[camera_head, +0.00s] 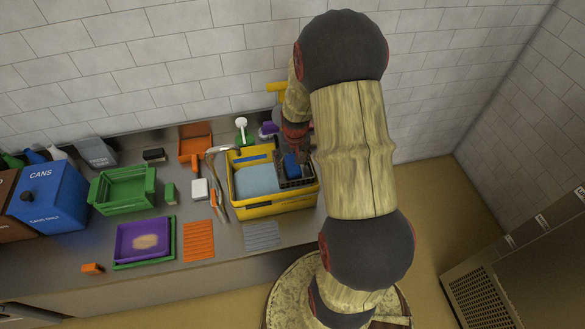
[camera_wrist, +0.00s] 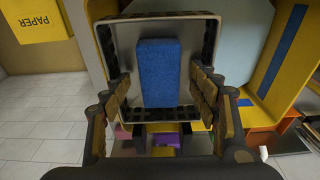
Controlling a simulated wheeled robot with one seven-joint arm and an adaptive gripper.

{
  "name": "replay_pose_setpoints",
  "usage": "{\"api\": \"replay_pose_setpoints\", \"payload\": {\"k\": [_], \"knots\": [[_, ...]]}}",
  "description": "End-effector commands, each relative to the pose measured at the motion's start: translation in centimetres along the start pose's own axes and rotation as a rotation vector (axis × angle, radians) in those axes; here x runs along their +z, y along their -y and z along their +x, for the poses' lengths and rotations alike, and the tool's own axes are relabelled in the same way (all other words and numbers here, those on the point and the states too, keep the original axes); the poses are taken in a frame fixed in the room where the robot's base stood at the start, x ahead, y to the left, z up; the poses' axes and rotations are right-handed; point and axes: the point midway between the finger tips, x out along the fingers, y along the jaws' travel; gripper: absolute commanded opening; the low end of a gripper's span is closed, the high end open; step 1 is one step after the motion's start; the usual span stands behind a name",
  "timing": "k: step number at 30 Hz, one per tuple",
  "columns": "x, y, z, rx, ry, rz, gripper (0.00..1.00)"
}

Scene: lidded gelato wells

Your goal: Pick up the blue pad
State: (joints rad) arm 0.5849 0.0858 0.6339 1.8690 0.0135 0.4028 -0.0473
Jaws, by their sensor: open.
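The blue pad (camera_wrist: 158,72) is a rough rectangular block in a black-sided tray (camera_wrist: 205,60) with a light rim. In the head view the blue pad (camera_head: 292,166) lies in the right end of the yellow tub (camera_head: 275,206). My gripper (camera_wrist: 165,95) is open, with its two fingers on either side of the pad in the wrist view and gaps between. I cannot tell whether the fingertips reach down to the pad's height. In the head view my arm covers most of the gripper.
A light blue panel (camera_head: 256,180) lies in the tub's left part. Tongs and tools (camera_head: 217,190) lie left of the tub. A green crate (camera_head: 125,190), an orange dustpan (camera_head: 195,140) and a purple tray (camera_head: 143,240) stand further left. A tiled wall runs behind.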

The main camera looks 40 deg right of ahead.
Motion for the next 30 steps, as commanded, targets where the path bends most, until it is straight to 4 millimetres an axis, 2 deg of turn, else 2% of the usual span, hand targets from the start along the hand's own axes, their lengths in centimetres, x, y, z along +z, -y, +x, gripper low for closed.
{"api": "replay_pose_setpoints", "payload": {"k": [4,24,30], "knots": [[-0.05,-0.01,-0.14,0.0,-0.001,0.0,0.61],[-0.01,-0.01,-0.14,0.0,0.0,0.0,0.23],[-0.01,-0.01,-0.14,0.0,0.0,0.0,0.14]]}}
